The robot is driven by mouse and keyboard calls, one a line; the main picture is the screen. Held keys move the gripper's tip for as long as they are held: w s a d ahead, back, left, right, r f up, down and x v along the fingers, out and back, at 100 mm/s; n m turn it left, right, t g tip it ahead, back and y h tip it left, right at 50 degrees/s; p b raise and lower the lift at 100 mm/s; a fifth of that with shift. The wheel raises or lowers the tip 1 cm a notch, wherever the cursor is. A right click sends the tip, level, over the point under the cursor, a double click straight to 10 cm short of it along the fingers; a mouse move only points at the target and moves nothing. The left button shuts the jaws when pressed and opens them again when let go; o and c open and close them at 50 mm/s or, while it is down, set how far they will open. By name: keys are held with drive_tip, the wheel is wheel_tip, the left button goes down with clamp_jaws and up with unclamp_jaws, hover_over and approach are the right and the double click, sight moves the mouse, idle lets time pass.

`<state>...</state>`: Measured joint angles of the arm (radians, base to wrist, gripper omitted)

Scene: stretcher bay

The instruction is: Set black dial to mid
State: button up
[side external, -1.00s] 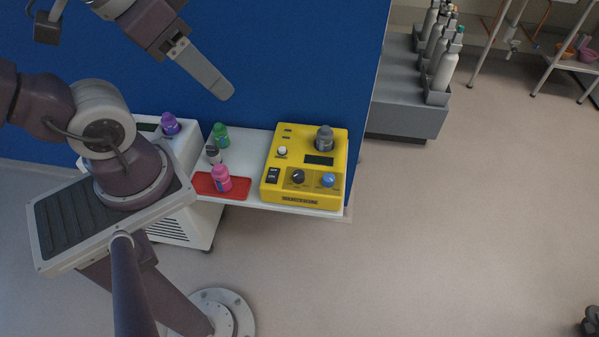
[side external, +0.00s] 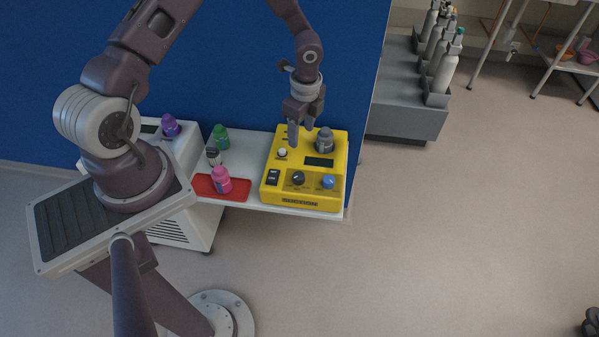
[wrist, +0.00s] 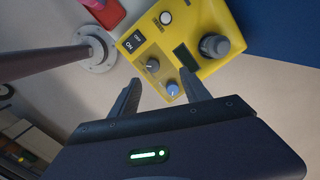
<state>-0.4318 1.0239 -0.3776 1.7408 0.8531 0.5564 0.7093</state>
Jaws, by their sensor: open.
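The yellow device (side external: 309,160) stands on a white shelf. Its black dial (side external: 298,178) is at the front, left of a blue dial (side external: 328,181). In the wrist view the black dial (wrist: 152,65) and the blue dial (wrist: 172,88) both show between or just beyond my fingers. A light mark shows on the black dial, but its exact setting is too small to read. My gripper (side external: 301,142) is open and empty, fingers down over the rear part of the device; it also shows in the wrist view (wrist: 159,76). It appears apart from the black dial.
A white button (side external: 282,153) and an on/off switch (side external: 273,177) are on the left. A pink bottle (side external: 221,179) is on a red mat (side external: 240,191). A blue wall (side external: 220,60) rises behind.

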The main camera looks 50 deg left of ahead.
sight(299, 175)
drive_tip(key=shift+m+h, duration=0.5)
drive_tip(key=shift+m, duration=0.3)
drive_tip(key=f, duration=0.5)
drive_tip(key=s+f, duration=0.1)
drive_tip(key=f, duration=0.4)
drive_tip(key=d+f, duration=0.1)
drive_tip(key=f, duration=0.4)
drive_tip(key=shift+s+d+f, duration=0.1)
drive_tip(key=shift+s+f, duration=0.05)
drive_tip(key=shift+s, duration=0.1)
clamp_jaws()
drive_tip(key=n, duration=0.4)
drive_tip(key=shift+n, duration=2.4)
